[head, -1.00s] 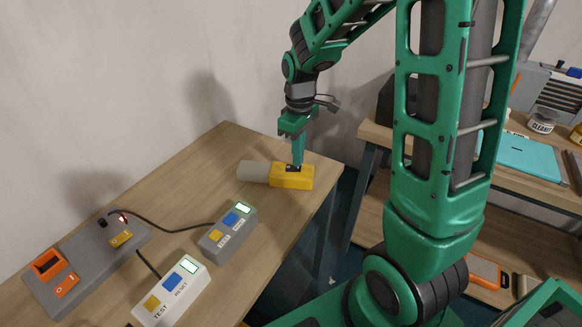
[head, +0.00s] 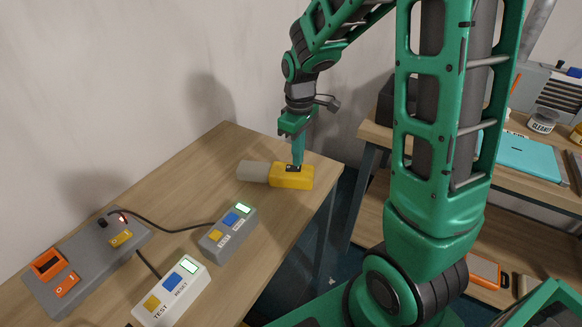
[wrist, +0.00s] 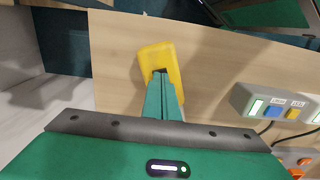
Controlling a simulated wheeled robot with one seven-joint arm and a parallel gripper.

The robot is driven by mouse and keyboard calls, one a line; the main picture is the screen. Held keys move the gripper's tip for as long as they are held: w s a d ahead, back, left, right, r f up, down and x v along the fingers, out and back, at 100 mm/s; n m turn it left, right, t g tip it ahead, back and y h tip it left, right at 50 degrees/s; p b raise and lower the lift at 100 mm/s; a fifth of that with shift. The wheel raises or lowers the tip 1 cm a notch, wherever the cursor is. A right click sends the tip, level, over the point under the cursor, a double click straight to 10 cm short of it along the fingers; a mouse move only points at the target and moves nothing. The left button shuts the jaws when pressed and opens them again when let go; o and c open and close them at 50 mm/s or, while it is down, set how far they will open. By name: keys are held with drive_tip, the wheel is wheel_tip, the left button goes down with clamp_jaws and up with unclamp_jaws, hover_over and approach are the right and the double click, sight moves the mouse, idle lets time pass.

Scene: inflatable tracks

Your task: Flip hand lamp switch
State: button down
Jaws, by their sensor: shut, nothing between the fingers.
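The hand lamp (head: 290,176) lies on its side on the wooden table near its right edge. It has a yellow body and a pale grey-white end pointing left. Its black switch patch is on the upper face, mostly hidden by my fingertips. My gripper (head: 297,163) is shut and empty, pointing down with its tips at the switch, seemingly touching it. In the wrist view the yellow lamp body (wrist: 158,60) shows beyond my shut green fingers (wrist: 161,78). The switch's position cannot be told.
On the table's left stand a grey box (head: 228,231) and a white box (head: 172,293) with buttons, cabled to a grey console (head: 85,262). A wall is behind. A second bench (head: 520,165) with a teal case stands at right. The table's middle is clear.

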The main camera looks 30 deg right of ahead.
drive_tip(key=shift+f, duration=0.65)
idle(0.8)
wheel_tip(320, 180, up, 7)
idle(1.0)
idle(0.3)
drive_tip(key=s+d+r+m, duration=0.1)
drive_tip(key=s+d+m, duration=0.2)
drive_tip(key=s, duration=0.5)
drive_tip(key=s+d+r+m, duration=0.1)
drive_tip(key=s+d+m, duration=0.1)
drive_tip(key=s+m, duration=0.3)
drive_tip(key=s+d+r+m, duration=0.1)
drive_tip(key=s+d+m, duration=0.2)
drive_tip(key=s, duration=0.9)
drive_tip(key=shift+s+d+m, duration=0.3)
drive_tip(key=shift+s+m, duration=0.05)
drive_tip(key=shift+m, duration=0.55)
